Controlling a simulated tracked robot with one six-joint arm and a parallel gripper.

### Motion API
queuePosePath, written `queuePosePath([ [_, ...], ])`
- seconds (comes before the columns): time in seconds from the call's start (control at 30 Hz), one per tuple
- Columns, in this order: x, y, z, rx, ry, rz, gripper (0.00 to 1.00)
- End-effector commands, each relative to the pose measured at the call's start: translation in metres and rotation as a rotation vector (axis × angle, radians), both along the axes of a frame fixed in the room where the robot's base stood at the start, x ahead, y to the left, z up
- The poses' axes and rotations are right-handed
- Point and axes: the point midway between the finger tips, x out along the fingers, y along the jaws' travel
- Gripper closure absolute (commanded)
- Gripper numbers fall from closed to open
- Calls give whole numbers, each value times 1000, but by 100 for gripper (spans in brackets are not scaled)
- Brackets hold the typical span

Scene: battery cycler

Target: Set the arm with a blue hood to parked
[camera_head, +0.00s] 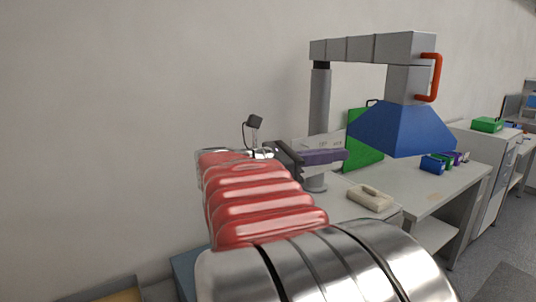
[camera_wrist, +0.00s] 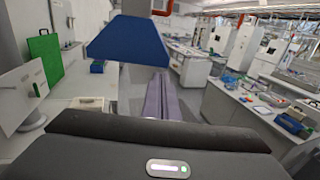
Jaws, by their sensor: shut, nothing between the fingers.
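The arm with a blue hood (camera_head: 403,130) has a grey post (camera_head: 320,100) and a grey jointed boom (camera_head: 372,48) reaching right. A red-orange handle (camera_head: 437,78) stands on the right side of its end piece, above the hood. In the wrist view the blue hood (camera_wrist: 130,42) hangs ahead, left of centre, and part of the handle (camera_wrist: 162,8) shows at the top edge. My gripper (camera_head: 340,156) is shut and empty, its purple fingers pointing right, left of the hood and lower. The fingers (camera_wrist: 158,96) also show in the wrist view. The gripper appears apart from the hood and handle.
A white bench (camera_head: 430,185) runs below the hood. On it are a beige case (camera_head: 370,197), an upright green board (camera_head: 366,150) and a small blue box (camera_head: 432,165). A green case (camera_head: 487,124) sits farther right. Open floor (camera_head: 490,240) lies right of the bench.

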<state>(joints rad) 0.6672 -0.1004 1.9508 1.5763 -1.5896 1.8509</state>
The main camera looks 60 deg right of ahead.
Motion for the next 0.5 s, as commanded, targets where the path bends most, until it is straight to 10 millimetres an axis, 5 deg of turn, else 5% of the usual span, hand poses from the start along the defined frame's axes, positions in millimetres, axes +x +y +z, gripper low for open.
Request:
queuePosePath([
  [0.5,-42,-50,0,1,1,-3,100],
])
